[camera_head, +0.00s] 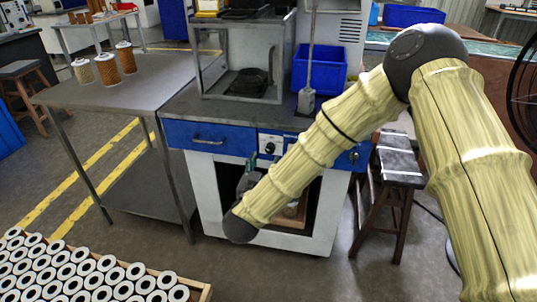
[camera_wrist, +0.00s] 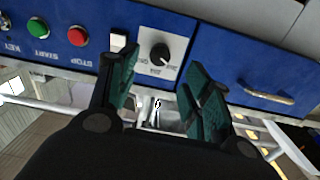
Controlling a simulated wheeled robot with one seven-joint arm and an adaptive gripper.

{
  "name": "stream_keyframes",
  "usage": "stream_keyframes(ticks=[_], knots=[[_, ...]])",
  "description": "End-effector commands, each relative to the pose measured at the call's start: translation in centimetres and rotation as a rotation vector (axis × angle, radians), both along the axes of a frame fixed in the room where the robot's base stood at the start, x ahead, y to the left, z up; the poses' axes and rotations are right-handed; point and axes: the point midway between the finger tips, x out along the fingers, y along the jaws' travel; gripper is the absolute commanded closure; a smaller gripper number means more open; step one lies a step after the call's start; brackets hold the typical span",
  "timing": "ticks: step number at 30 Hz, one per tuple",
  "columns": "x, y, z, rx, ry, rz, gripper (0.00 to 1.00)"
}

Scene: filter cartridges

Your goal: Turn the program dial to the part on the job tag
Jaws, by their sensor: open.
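The program dial (camera_wrist: 160,52) is a black round knob on a white plate with small lettering, set in a blue panel. It also shows in the head view on the front of the cabinet (camera_head: 270,147). My gripper (camera_wrist: 162,62) is open, its two dark green fingers pointing toward the panel. In the wrist view the dial shows between the fingertips, with no contact visible. In the head view my gripper (camera_head: 248,176) is partly hidden behind my forearm, just below the panel. I cannot make out a job tag in either view. The dial's setting is too small to read.
Beside the dial are a red stop button (camera_wrist: 78,36), a green start button (camera_wrist: 38,27) and a drawer handle (camera_wrist: 265,93). A steel table (camera_head: 125,98) with filter cartridges (camera_head: 107,70) stands at left. A crate of white cartridges (camera_head: 80,270) is at front left. A stool (camera_head: 398,165) stands at right.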

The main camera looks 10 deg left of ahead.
Motion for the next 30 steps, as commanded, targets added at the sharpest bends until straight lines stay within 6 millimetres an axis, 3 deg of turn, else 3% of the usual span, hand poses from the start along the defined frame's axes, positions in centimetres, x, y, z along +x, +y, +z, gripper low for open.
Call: stream_keyframes(ticks=[6,12,25,26,30], knots=[[3.6,-0.1,-0.1,0.001,0.0,-0.002,0.51],[5.7,-0.2,-0.1,0.001,0.0,-0.001,0.51],[6.5,-0.1,-0.1,0.0,0.001,0.001,0.51],[6.5,-0.1,-0.1,0.0,0.001,0.001,0.52],[6.5,-0.1,-0.1,0.0,0.001,0.001,0.78]])
